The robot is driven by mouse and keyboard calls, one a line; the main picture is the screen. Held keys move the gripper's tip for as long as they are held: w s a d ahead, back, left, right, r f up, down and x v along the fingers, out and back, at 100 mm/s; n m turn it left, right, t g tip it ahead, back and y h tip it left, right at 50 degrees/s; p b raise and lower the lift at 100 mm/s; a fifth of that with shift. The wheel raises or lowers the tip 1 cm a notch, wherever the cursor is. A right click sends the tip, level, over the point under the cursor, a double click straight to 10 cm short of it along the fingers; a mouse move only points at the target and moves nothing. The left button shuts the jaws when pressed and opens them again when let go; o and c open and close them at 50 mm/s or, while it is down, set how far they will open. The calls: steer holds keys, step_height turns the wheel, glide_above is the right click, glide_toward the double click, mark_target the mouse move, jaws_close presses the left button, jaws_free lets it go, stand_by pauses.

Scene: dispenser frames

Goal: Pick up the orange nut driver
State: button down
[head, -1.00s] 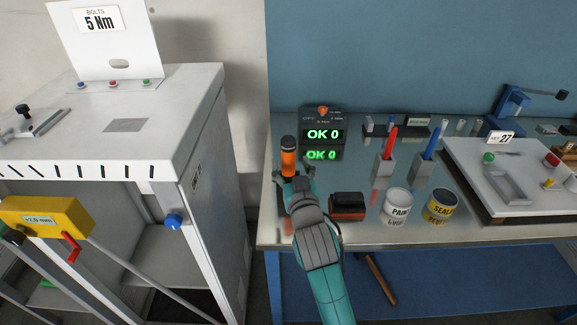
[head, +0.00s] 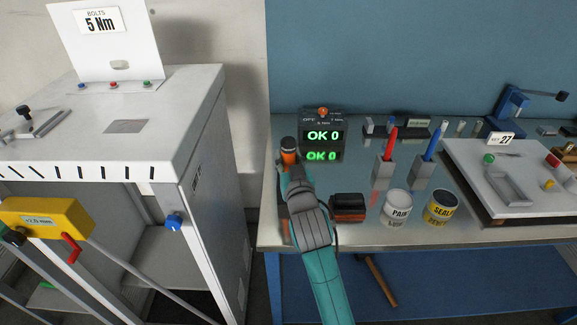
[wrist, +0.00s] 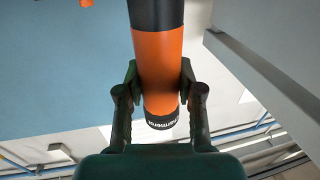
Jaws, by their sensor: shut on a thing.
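The orange nut driver (head: 289,157) has an orange body and a black top. It stands roughly upright at the left end of the workbench in the head view. My gripper (head: 291,170) is shut around its body from the near side and hides its lower part. In the wrist view the driver (wrist: 157,60) passes between the two fingers of my gripper (wrist: 158,85), one pad on each side of the orange. A black band with white lettering shows at its lower end. I cannot see its tip.
A torque display (head: 323,134) reading OK 0 stands just behind the driver. An orange-and-black box (head: 348,207) and two cans (head: 397,206) are right of my arm. A white cabinet (head: 190,120) stands left, across a gap from the workbench (head: 360,238).

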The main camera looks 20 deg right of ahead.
mark_target(289, 139)
steer(key=shift+r, duration=0.1)
step_height(289, 139, up, 10)
stand_by(0.4)
stand_by(0.5)
